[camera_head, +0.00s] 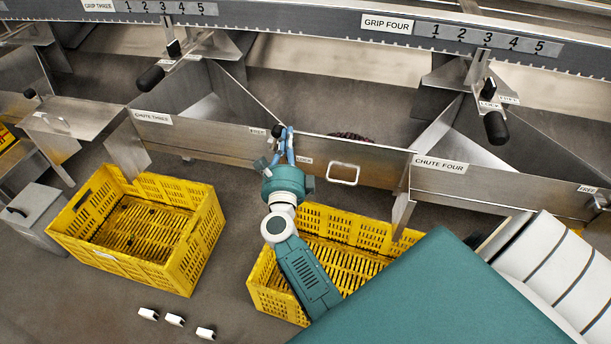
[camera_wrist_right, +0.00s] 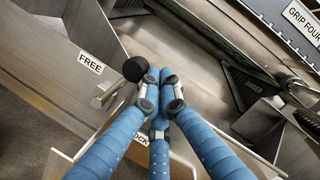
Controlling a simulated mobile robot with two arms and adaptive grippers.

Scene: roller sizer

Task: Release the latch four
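My left gripper is not in view.
A steel handle (camera_head: 343,174) projects from the gate. The grip four lever (camera_head: 496,128) hangs at right. A grey box (camera_head: 35,222) stands at left.

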